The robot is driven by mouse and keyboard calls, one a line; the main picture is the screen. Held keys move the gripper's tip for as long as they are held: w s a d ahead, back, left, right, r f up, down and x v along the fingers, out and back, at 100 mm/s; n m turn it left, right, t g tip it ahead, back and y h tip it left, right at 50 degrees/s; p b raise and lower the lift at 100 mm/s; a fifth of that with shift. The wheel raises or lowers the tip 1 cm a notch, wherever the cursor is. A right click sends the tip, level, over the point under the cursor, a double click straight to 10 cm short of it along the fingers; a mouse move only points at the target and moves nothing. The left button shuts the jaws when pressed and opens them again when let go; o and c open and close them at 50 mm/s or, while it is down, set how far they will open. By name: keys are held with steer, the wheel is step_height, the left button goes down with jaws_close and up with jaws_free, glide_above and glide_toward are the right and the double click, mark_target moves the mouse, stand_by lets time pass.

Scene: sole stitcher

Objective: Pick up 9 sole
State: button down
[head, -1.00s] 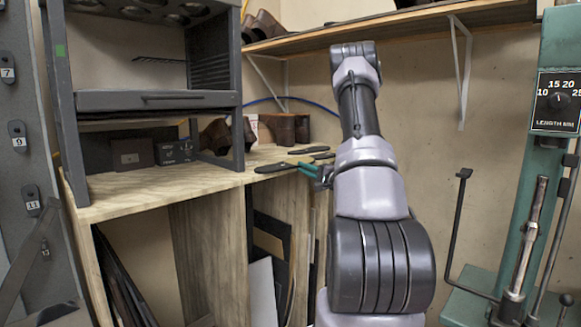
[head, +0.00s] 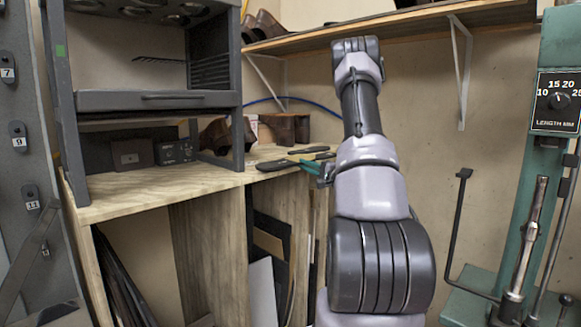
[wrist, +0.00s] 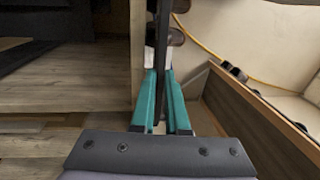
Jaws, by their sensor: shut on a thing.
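My gripper (head: 319,171), with teal fingers, is at the right end of the wooden bench. In the wrist view its fingers (wrist: 163,112) are closed on a thin dark sole (wrist: 160,75), seen edge-on between them. In the head view this dark sole (head: 274,166) reaches left from the fingers over the bench's front edge. No number can be read on it. Other flat dark soles (head: 308,151) lie on the bench just behind it.
The wooden bench (head: 130,190) carries a dark grey rack (head: 160,101), brown shoes (head: 214,137) and small dark boxes. A shelf (head: 400,24) runs above. A teal machine (head: 550,180) stands at right. A left panel carries numbered dark tags, one marked 9 (head: 18,137).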

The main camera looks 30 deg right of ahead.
steer(key=s+d+r, duration=0.1)
steer(key=s+d, duration=0.1)
steer(key=s, duration=0.4)
steer(key=s+d+r, duration=0.1)
steer(key=s+d, duration=0.1)
steer(key=s, duration=0.4)
steer(key=shift+s+d+r, duration=0.2)
steer(key=shift+r, duration=0.2)
